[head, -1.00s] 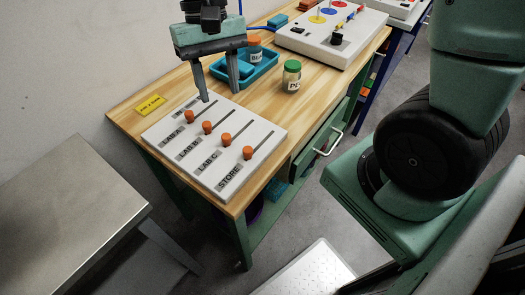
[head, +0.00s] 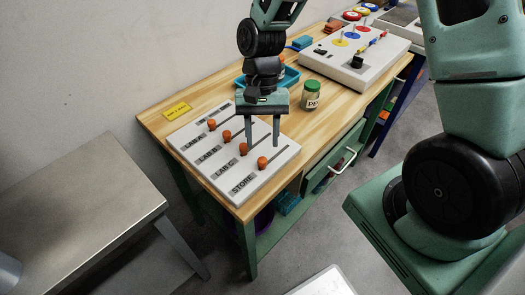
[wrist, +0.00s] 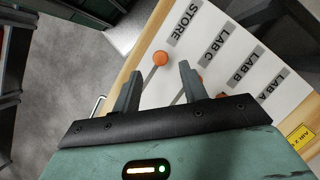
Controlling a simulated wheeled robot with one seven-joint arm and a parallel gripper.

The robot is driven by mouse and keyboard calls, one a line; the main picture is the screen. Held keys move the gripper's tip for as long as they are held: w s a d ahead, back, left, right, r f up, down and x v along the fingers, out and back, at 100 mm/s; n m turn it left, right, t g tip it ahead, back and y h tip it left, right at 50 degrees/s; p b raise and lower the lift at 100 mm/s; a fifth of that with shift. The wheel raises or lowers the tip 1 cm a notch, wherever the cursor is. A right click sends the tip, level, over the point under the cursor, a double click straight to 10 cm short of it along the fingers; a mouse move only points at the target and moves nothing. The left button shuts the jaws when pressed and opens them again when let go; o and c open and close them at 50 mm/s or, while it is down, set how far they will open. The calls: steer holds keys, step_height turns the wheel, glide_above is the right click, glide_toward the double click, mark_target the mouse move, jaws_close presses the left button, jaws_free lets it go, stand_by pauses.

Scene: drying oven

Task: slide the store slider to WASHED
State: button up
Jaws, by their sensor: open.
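The white slider panel (head: 285,152) lies on the wooden bench, with slots labelled LAB A, LAB B, LAB C and STORE. The orange STORE knob (head: 262,162) is at the label end of its slot, nearest the panel's front edge. My gripper (head: 263,143) is open and empty, pointing down over the panel near the STORE and LAB C slots. In the wrist view the STORE knob (wrist: 160,58) shows beyond the fingertips, between them in the picture and apart from them. The right finger partly hides another orange knob. No WASHED marking is readable.
A jar with a green lid (head: 312,95) stands behind my gripper. A blue tray (head: 290,77) and a white device with coloured discs (head: 350,60) are farther back. A yellow note (head: 177,110) lies at the left. A metal table (head: 80,200) stands lower left.

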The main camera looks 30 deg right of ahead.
mark_target(262, 159)
steer(key=shift+x, duration=2.35)
